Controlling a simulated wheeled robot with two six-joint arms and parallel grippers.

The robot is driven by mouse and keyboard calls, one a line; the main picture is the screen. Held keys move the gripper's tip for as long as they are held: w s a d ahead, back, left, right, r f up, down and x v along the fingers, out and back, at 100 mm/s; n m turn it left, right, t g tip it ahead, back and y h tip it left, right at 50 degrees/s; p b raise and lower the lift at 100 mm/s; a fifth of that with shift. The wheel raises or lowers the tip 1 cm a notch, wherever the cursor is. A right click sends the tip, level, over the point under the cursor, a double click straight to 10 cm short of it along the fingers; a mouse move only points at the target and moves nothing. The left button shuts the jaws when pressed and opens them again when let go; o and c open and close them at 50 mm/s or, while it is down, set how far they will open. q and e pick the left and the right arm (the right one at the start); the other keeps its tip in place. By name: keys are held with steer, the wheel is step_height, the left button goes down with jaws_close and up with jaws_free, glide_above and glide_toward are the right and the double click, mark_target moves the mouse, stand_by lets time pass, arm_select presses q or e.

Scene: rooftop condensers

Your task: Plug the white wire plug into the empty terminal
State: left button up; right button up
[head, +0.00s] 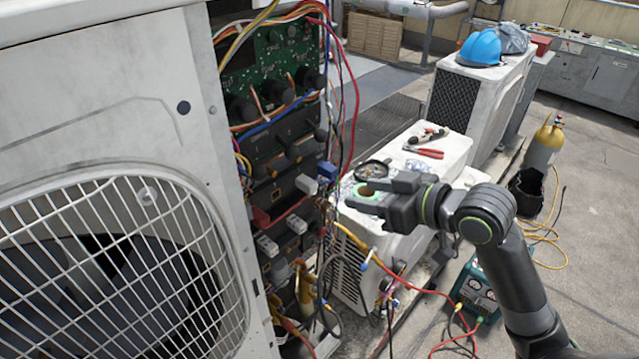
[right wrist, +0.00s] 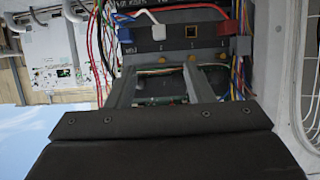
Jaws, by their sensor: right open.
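In the right wrist view a white plug (right wrist: 158,32) with a white wire arching off to its left sits at the dark terminal strip (right wrist: 172,46). To its right is an empty square terminal (right wrist: 191,32) with a brass-coloured rim. My right gripper (right wrist: 160,76) is open, its fingers apart below the strip with nothing between them. In the head view my right gripper (head: 364,194) points left toward the open unit's wiring, apart from it. There I cannot tell which white block is the plug. My left gripper is not in view.
The open condenser cabinet (head: 200,65) holds a green circuit board (head: 265,60) and many loose coloured wires. A red wire (head: 354,90) hangs in front. A blue plug (right wrist: 125,31) sits left of the white one. A low white unit (head: 440,155) with tools stands behind my gripper.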

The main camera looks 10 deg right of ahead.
mark_target(313, 185)
steer(key=p+x, duration=0.2)
steer(key=x, duration=1.2)
steer(key=shift+w+a+f+p, duration=0.1)
steer(key=shift+w+a+p, duration=0.05)
steer(key=shift+p, duration=0.2)
jaws_close()
